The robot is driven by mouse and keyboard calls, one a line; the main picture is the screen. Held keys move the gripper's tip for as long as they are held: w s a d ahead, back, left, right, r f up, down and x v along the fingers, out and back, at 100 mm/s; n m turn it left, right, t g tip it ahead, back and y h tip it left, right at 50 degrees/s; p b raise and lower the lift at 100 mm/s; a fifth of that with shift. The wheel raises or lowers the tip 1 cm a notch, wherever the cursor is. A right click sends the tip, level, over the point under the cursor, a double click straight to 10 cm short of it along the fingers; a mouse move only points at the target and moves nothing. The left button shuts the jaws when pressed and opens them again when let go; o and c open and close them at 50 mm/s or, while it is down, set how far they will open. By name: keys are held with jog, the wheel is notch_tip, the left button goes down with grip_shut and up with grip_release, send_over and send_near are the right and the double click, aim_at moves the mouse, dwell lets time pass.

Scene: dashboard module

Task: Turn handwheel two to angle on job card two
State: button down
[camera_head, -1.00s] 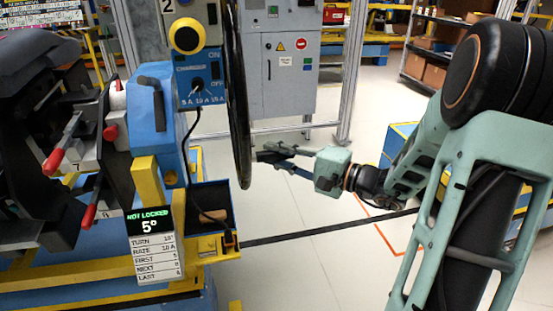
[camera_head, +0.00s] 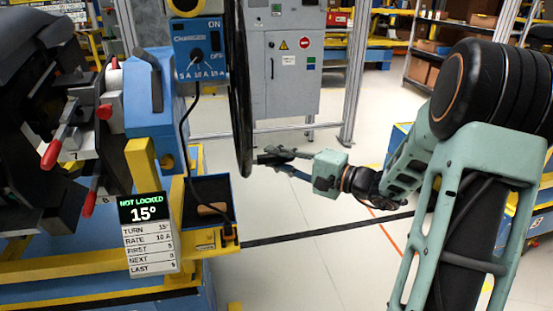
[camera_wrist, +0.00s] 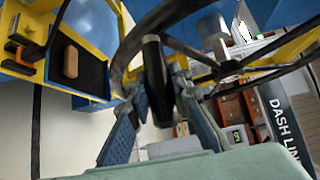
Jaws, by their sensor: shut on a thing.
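The large black handwheel (camera_head: 237,90) stands nearly edge-on in the head view. In the wrist view its dark rim (camera_wrist: 128,50) curves across the top. My gripper (camera_head: 270,158) is at the wheel's lower right side, shut on its black handle (camera_wrist: 155,75). The two blue-grey fingers stand on either side of the handle in the wrist view. The green-lit display (camera_head: 140,207) reads NOT LOCKED and 15°. The white card (camera_head: 152,249) below it reads TURN 15° and RATE 10 A, with small rows FIRST, NEXT and LAST. No card number is readable.
A blue charger panel (camera_head: 199,52) with a dial is left of the wheel. Red-handled levers (camera_head: 55,148) are at far left. A dark tray (camera_head: 210,190) holds a brown block. A grey cabinet (camera_head: 287,75) stands behind.

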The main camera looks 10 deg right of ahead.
jog(key=c, duration=1.7)
grip_release()
jog(key=shift+c, duration=0.2)
jog(key=v, duration=1.2)
